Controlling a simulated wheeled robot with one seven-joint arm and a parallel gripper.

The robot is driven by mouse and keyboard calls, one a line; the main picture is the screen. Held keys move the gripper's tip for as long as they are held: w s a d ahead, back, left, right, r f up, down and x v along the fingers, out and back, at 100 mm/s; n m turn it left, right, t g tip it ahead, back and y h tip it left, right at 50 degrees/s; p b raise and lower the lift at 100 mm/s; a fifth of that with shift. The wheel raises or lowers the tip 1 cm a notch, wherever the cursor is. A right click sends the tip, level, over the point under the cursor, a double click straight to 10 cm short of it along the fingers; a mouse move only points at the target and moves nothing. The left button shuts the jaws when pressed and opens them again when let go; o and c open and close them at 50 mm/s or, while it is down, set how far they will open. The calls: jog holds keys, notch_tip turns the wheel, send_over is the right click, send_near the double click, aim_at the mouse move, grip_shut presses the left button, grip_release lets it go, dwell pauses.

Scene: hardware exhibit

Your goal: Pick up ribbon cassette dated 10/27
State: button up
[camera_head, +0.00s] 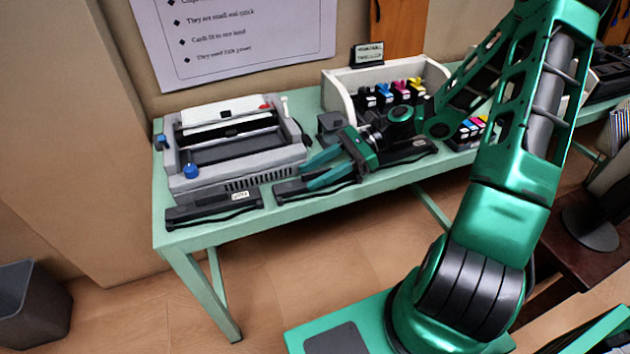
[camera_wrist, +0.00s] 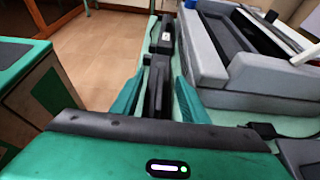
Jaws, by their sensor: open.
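Several long black ribbon cassettes lie along the table's front edge. The left one (camera_head: 213,209) carries a small white label whose date I cannot read; it also shows farther off in the wrist view (camera_wrist: 163,45). The middle cassette (camera_head: 290,193) lies beneath my gripper (camera_head: 306,177). In the wrist view, this middle cassette (camera_wrist: 157,88) appears between the two green fingers of my gripper (camera_wrist: 160,76), which are apart. I cannot tell whether the fingers touch it. A right cassette (camera_head: 412,154) lies partly hidden behind the wrist. No date is legible.
A grey printer (camera_head: 235,145) stands behind the left cassette, close to my gripper. A white box (camera_head: 338,98) with coloured ink cartridges (camera_head: 400,90) stands farther right on the green table (camera_head: 190,236). A dark bin (camera_head: 32,305) stands on the floor at left.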

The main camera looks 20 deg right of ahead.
aim_at(302, 180)
jog(key=shift+x, duration=1.75)
jog(key=shift+r, duration=0.1)
jog(key=c, duration=0.9)
jog(key=shift+o, duration=0.2)
